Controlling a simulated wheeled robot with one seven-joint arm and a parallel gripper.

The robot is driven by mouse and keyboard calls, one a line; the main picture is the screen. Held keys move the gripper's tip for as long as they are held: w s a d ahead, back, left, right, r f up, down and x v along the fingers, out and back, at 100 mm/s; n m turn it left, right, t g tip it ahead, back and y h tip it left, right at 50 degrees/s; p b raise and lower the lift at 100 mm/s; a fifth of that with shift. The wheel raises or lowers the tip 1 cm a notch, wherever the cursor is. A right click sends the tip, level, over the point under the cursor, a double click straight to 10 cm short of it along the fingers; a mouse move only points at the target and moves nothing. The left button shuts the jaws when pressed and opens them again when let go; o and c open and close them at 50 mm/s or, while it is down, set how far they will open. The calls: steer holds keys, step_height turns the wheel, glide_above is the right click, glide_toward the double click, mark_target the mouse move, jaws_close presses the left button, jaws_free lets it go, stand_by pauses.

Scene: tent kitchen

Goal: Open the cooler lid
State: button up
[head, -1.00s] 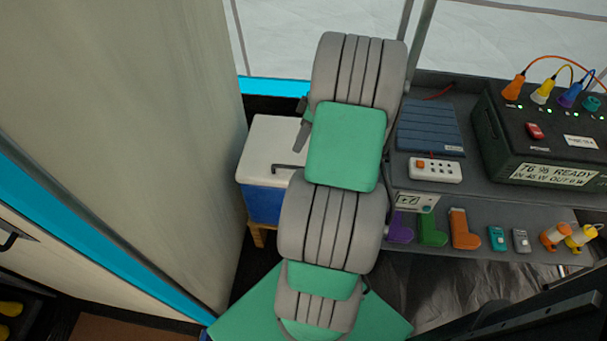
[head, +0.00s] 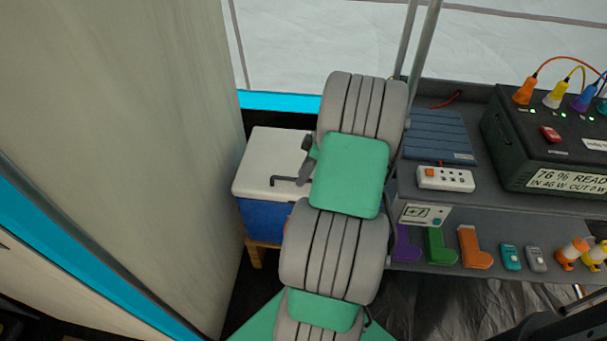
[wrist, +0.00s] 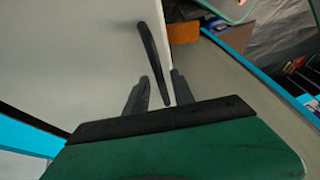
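The cooler has a white lid (head: 268,158) and a blue body (head: 264,218); it stands left of my arm in the head view, its right side hidden by the arm. The lid looks shut. A dark bar handle (head: 290,181) is on the lid. My gripper (head: 302,176) is close to the handle, partly hidden by my arm. In the wrist view, my gripper (wrist: 160,85) has its two fingers apart, with the dark handle (wrist: 150,55) running between them in the picture. I cannot tell whether the fingers touch it.
A beige wall panel (head: 130,130) stands close on the cooler's left. A grey shelf (head: 440,200) on the right holds a white power strip (head: 445,179), a dark power box (head: 550,145) and colored boot shapes (head: 440,246). The cooler rests on a wooden stand (head: 255,253).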

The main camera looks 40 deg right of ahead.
jaws_close()
stand_by(1.2)
